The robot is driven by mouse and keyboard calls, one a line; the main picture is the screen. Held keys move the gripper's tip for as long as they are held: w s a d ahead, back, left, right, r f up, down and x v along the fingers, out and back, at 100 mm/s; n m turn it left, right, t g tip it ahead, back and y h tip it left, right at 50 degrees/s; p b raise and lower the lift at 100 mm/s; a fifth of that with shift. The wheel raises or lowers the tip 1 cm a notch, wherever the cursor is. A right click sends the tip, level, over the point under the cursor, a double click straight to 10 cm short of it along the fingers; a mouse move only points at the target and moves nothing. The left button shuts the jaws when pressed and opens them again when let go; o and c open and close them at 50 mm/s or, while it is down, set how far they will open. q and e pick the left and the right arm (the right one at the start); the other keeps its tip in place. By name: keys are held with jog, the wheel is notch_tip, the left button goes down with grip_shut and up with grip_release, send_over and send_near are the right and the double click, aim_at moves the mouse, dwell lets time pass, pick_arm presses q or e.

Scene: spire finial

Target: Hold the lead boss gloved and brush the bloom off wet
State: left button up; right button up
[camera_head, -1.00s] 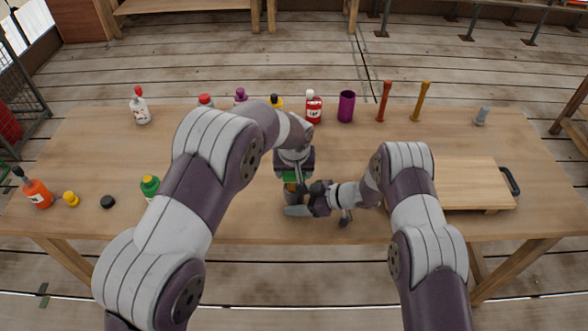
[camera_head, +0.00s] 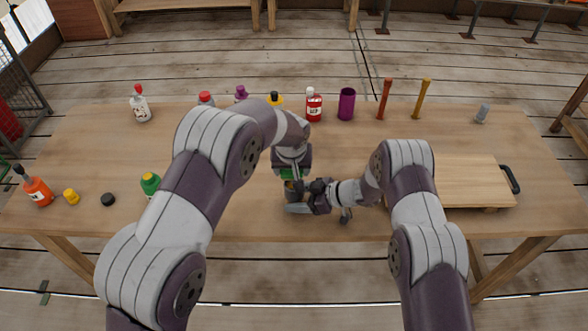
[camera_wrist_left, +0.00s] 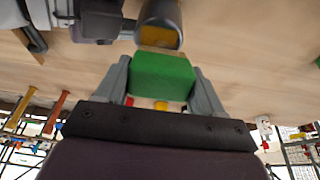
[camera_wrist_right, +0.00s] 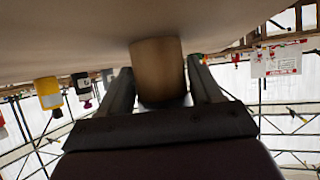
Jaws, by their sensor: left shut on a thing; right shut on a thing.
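My left gripper (camera_head: 290,174) is shut on a brush with a green block (camera_wrist_left: 163,76), held near the front middle of the table. Its fingers grip both sides of the block in the left wrist view. Beyond the block, a yellow-brown patch shows against the grey, round boss (camera_wrist_left: 160,14); I cannot tell if they touch. My right gripper (camera_head: 304,189) comes in from the right and is shut on the boss. In the right wrist view the boss is a shaded brown cylinder (camera_wrist_right: 158,72) between the fingers. My grippers partly hide both in the head view.
Several bottles, a purple cup (camera_head: 346,104), a red upright piece (camera_head: 383,100) and a yellow one (camera_head: 421,99) stand along the back. A wooden board (camera_head: 465,183) lies right. An orange bottle (camera_head: 38,190) and green bottle (camera_head: 150,184) stand left.

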pick_arm(q)
jog(key=shift+s+d+f, duration=0.1)
jog(key=shift+s+d, duration=0.6)
jog(key=shift+w+a+f, duration=0.15)
jog(key=shift+w+a, duration=0.55)
jog(key=shift+a, duration=0.1)
jog(key=shift+s+d, duration=0.8)
jog(key=shift+w+a, duration=0.8)
jog(key=shift+s+d+r, duration=0.25)
jog(key=shift+s+d, duration=0.45)
jog(key=shift+d, duration=0.1)
jog(key=shift+w+a+f, duration=0.1)
jog(key=shift+w+a, duration=0.65)
jog(key=shift+s+d, duration=0.4)
